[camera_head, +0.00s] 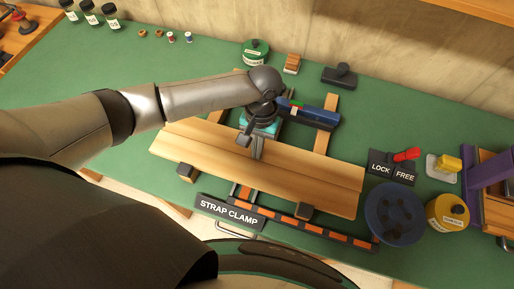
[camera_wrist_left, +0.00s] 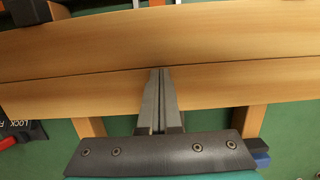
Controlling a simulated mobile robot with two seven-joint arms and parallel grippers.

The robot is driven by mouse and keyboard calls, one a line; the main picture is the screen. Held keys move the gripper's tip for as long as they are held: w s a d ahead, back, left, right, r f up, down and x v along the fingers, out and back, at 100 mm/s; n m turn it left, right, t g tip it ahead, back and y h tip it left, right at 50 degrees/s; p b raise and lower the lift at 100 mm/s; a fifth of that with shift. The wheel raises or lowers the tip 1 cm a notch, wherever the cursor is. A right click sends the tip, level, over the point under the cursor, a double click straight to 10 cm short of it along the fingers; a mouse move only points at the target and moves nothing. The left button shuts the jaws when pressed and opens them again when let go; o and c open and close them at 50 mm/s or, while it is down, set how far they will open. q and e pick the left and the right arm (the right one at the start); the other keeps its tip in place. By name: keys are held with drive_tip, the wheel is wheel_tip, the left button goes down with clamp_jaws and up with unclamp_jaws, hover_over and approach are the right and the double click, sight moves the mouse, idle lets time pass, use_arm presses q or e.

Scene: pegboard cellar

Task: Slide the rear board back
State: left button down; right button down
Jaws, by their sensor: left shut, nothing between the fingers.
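Two long wooden boards lie side by side with a thin seam. The rear board (camera_head: 325,168) is farther from me and the front board (camera_head: 275,183) is nearer. In the left wrist view, the rear board (camera_wrist_left: 225,88) is below the seam and the front board (camera_wrist_left: 225,30) above it. My left gripper (camera_head: 257,155) is shut and empty, pointing down over the rear board. In the wrist view its fingertips (camera_wrist_left: 160,70) are at the seam; contact cannot be told. My arm hides part of the rear board. My right gripper is not in view.
A blue bar (camera_head: 318,116) lies behind the boards across wooden rails (camera_head: 327,135). An orange-and-black strip (camera_head: 315,229) with a STRAP CLAMP sign (camera_head: 228,213) is in front.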

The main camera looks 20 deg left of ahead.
use_arm(q)
drive_tip(key=w, duration=0.3)
drive_tip(key=shift+d+f, duration=0.15)
drive_tip(key=shift+f, duration=0.25)
drive_tip(key=shift+w, duration=0.8)
drive_tip(key=shift+a, duration=0.2)
drive_tip(key=shift+r+p, duration=0.3)
drive_tip(key=shift+p, duration=0.1)
drive_tip(key=shift+w+r+p, duration=0.3)
drive_tip(key=shift+r+p, duration=0.15)
drive_tip(key=shift+p, duration=0.3)
wheel_tip(320, 180, up, 14)
drive_tip(key=w+p, duration=0.1)
drive_tip(key=w, duration=0.1)
drive_tip(key=shift+w+r+p, duration=0.2)
drive_tip(key=shift+w+p, duration=0.1)
drive_tip(key=shift+p, duration=0.1)
drive_tip(key=shift+d, duration=0.1)
